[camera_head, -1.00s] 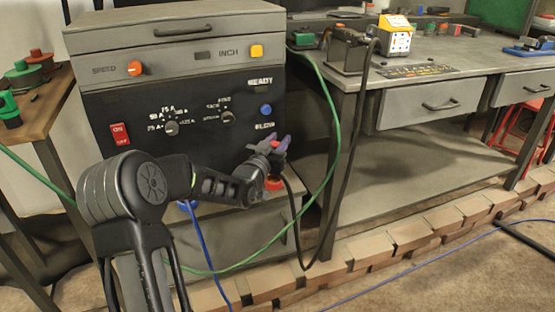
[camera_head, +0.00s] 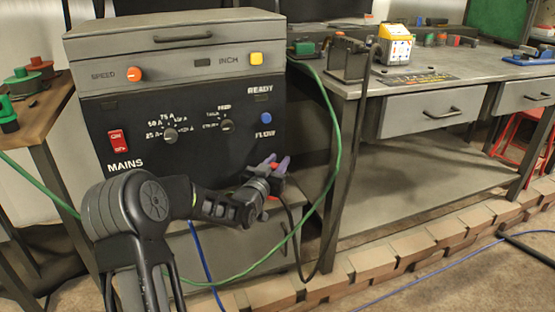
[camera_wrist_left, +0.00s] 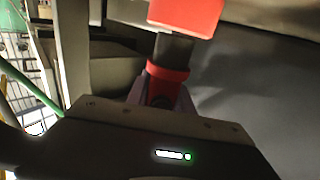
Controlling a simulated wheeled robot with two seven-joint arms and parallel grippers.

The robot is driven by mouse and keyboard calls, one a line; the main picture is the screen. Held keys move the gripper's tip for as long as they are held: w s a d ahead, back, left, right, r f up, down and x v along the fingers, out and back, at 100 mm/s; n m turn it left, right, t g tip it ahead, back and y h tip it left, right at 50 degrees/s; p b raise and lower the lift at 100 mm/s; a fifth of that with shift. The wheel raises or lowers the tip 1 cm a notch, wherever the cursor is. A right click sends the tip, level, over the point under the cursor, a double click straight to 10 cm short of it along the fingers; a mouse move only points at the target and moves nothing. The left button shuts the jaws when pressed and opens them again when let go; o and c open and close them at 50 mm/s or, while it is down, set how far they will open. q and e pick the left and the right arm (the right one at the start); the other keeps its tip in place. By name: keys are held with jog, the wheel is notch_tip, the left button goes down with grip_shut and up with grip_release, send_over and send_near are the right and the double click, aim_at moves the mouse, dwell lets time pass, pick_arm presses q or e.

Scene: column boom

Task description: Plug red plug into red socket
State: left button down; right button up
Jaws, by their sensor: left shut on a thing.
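My left gripper (camera_head: 272,163) is in front of the machine's lower right front, its purple-grey fingers shut on the red plug (camera_head: 272,168). A black cable hangs from that spot. In the left wrist view the red plug (camera_wrist_left: 168,78) shows as a red collar with a dark cylinder, between the fingers (camera_wrist_left: 165,100). A red block (camera_wrist_left: 187,14), which looks like the red socket, is at the top edge there. The dark cylinder meets the block's lower edge in the picture; I cannot tell whether they touch. In the head view my gripper and arm hide most of the socket area.
The machine (camera_head: 190,100) has knobs and a red mains switch (camera_head: 118,141). A green cable (camera_head: 338,130) loops beside my gripper. A blue cable (camera_head: 203,255) hangs below the machine. A grey workbench (camera_head: 440,75) stands right; a wooden table (camera_head: 35,110) stands left.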

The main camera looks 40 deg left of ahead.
pick_arm(q)
jog(key=shift+f, duration=0.7)
jog(key=shift+b, duration=0.75)
dwell(0.8)
jog(key=shift+f+b, duration=0.55)
jog(key=c, duration=1.4)
grip_release()
jog(key=shift+s, duration=0.15)
jog(key=shift+b+v, duration=0.35)
jog(key=shift+v, duration=5.1)
